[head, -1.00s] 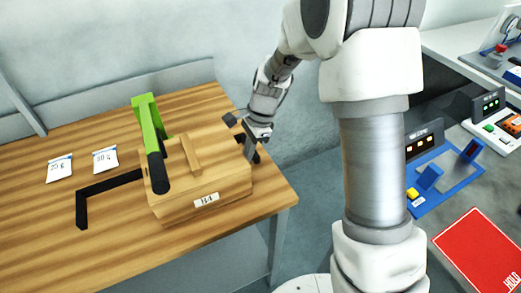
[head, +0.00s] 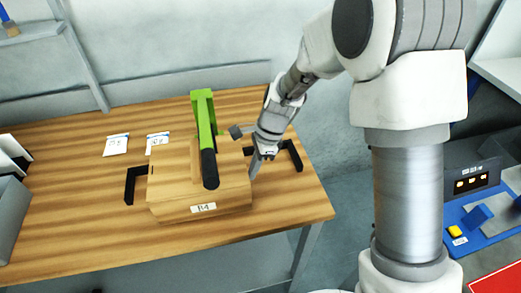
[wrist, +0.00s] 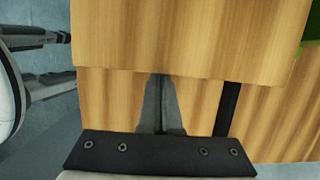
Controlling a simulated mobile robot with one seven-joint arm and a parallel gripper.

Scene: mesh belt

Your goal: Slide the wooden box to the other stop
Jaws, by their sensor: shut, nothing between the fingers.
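The wooden box (head: 170,190), labelled B4, sits on the wooden table near the left black stop (head: 130,187). A narrow strip of table shows between the box's left side and that stop's outer leg. The right black stop (head: 292,158) lies uncovered, apart from the box. My gripper (head: 253,172) is shut and empty, low at the box's right side. In the wrist view the shut fingers (wrist: 160,105) point at the box (wrist: 190,40); their tips meet its edge, but contact is unclear. A black stop strip (wrist: 228,108) shows beside them.
Two white labelled packets (head: 117,145) (head: 158,141) lie behind the left stop. Grey bins (head: 10,210) stand at far left. The table's front edge is close to the box.

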